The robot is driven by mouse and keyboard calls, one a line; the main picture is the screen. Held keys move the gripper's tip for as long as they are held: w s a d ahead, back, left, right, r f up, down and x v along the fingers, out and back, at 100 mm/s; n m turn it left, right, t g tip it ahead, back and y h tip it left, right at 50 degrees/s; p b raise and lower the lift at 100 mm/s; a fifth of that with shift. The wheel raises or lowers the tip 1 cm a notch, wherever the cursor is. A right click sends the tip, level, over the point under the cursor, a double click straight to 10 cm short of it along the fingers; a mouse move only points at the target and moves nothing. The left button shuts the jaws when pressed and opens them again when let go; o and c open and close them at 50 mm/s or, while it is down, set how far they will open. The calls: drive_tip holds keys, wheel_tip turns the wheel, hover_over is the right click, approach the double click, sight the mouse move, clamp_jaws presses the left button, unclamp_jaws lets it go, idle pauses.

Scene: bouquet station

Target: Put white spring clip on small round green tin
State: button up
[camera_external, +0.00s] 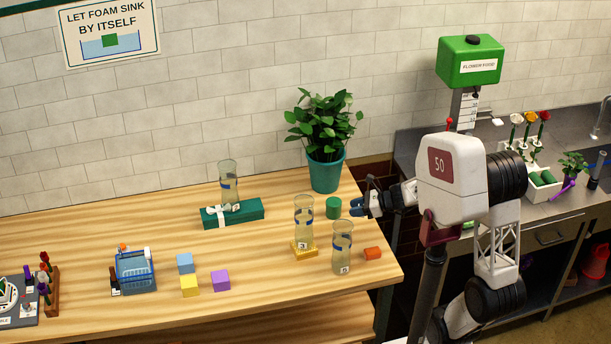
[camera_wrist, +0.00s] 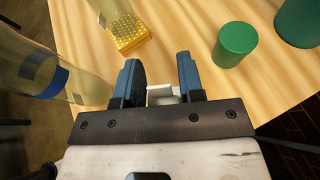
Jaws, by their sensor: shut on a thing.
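The small round green tin (camera_external: 333,207) stands upright on the wooden table near its right end, in front of the potted plant. In the wrist view the tin (camera_wrist: 234,44) is ahead and to the right of my fingers, apart from them. My gripper (camera_external: 359,207) is just right of the tin, by the table's right edge. In the wrist view my gripper (camera_wrist: 158,68) is shut on a small white piece, the white spring clip (camera_wrist: 161,95), held low between the blue fingers. The fingers partly hide the clip, and I cannot make it out in the external view.
The teal plant pot (camera_external: 326,172) stands behind the tin. A glass vase (camera_external: 303,218) on a yellow block (camera_external: 304,250) and another vase (camera_external: 342,250) stand in front, near an orange piece (camera_external: 373,254).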

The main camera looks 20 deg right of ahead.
hover_over(330, 201)
drive_tip(key=shift+w+a+f, duration=0.1)
drive_tip(key=shift+f, duration=0.65)
idle(0.5)
drive_tip(key=shift+f, duration=1.75)
drive_tip(key=shift+f, duration=0.15)
drive_tip(key=o, duration=0.9)
drive_tip(key=shift+r, duration=0.2)
drive_tip(key=v, duration=1.2)
